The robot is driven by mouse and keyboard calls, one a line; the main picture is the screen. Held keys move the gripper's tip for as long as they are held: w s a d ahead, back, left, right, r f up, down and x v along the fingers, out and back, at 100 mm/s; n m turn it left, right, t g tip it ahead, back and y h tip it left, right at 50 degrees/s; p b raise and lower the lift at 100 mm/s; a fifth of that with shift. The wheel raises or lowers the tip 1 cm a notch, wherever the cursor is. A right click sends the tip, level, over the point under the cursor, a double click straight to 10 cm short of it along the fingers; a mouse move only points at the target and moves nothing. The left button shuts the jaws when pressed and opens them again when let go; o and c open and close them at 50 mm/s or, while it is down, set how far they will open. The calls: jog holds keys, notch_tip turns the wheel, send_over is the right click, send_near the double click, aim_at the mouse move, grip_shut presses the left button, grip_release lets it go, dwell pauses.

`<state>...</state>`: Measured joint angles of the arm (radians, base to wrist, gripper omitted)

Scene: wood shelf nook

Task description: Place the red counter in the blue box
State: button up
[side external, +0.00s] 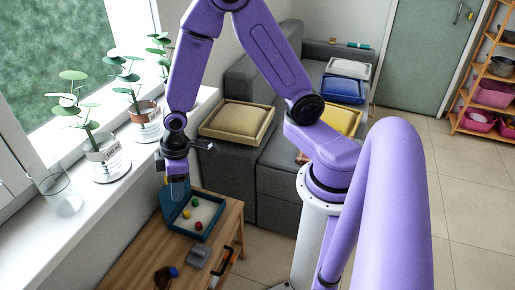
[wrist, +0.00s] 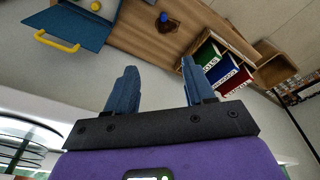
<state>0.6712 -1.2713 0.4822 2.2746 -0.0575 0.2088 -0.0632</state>
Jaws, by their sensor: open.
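The red counter (side external: 199,226) lies in a blue-rimmed box (side external: 222,207) with a pale floor, on the wooden cabinet top. A yellow counter (side external: 187,213) and a green counter (side external: 195,202) lie in it too. A blue panel stands at the box's back left, partly behind my gripper (side external: 177,190). My gripper is above that end, with its fingers apart and nothing between them, as the wrist view (wrist: 160,76) shows. In the wrist view, a blue box part (wrist: 66,27) with a yellow handle (wrist: 56,42) is at top left. The red counter does not show there.
A grey object (side external: 197,256) and a brown item with a blue top (side external: 163,277) sit on the cabinet nearer the camera. A windowsill with plants (side external: 103,150) and a glass (side external: 62,196) is at left. The wrist view shows several binders (wrist: 222,70).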

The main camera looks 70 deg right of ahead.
jog(key=s+d+r+n, duration=0.2)
jog(key=s+r, duration=0.5)
jog(key=s, duration=0.3)
jog(key=s+d+r+n+g, duration=0.1)
jog(key=s+d+r+n, duration=0.1)
jog(key=s+r, duration=0.5)
jog(key=s, duration=0.3)
jog(key=shift+s+g+h, duration=0.3)
